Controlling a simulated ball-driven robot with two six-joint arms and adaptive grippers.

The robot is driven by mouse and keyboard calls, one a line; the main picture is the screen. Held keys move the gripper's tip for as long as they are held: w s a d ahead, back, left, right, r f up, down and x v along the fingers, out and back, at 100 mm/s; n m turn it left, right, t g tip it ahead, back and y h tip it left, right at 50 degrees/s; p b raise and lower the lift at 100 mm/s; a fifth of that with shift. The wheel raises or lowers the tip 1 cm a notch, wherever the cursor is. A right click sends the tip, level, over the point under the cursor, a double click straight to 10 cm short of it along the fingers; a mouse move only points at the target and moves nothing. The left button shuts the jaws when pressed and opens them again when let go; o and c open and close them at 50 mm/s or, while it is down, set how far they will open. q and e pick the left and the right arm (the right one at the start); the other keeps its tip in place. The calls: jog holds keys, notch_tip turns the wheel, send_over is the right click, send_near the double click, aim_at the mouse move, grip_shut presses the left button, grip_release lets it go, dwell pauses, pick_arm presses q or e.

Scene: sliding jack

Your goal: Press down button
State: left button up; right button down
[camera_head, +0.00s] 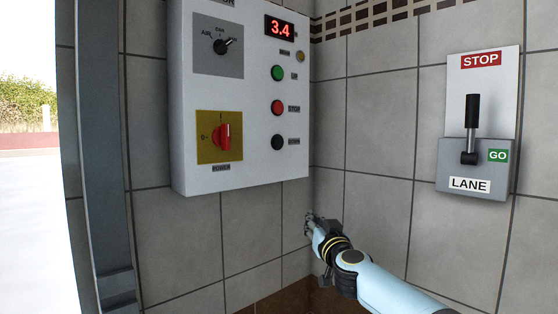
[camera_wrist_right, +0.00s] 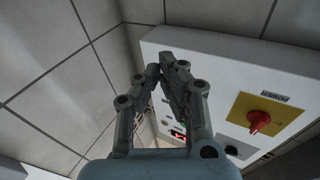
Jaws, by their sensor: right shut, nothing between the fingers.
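A white control box (camera_head: 255,120) hangs on the tiled wall. Its right column has a green button (camera_head: 278,73), a red button (camera_head: 278,107) marked STOP and a black button (camera_head: 278,142) at the bottom. The black button's small label seems to read DOWN. My right gripper (camera_head: 308,222) is below and to the right of the box in the head view, apart from the black button. In the right wrist view its fingers (camera_wrist_right: 167,62) are shut and empty, with the box behind them. Fingers partly cover the button area there. My left gripper is not in view.
The box also has a red power knob (camera_head: 223,137) on a yellow plate, a black selector dial (camera_head: 221,46) and a display (camera_head: 280,28) reading 3.4. A lever panel (camera_head: 472,170) marked LANE is on the right wall. A grey metal post (camera_head: 100,150) stands at left.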

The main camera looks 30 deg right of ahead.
jog(key=w+r+t, duration=0.1)
jog(key=r, duration=0.9)
jog(key=w+d+r+m+t+h, duration=0.1)
jog(key=w+r, duration=0.1)
jog(key=r, duration=0.7)
jog(key=shift+w+d+r+m+t, duration=0.15)
jog(key=shift+d+r+m+t, duration=0.15)
jog(key=shift+r+t, duration=0.1)
send_near(283, 131)
jog(key=shift+x, duration=1.75)
jog(key=shift+w+r, duration=0.1)
jog(key=shift+w, duration=0.05)
jog(key=shift+w, duration=0.2)
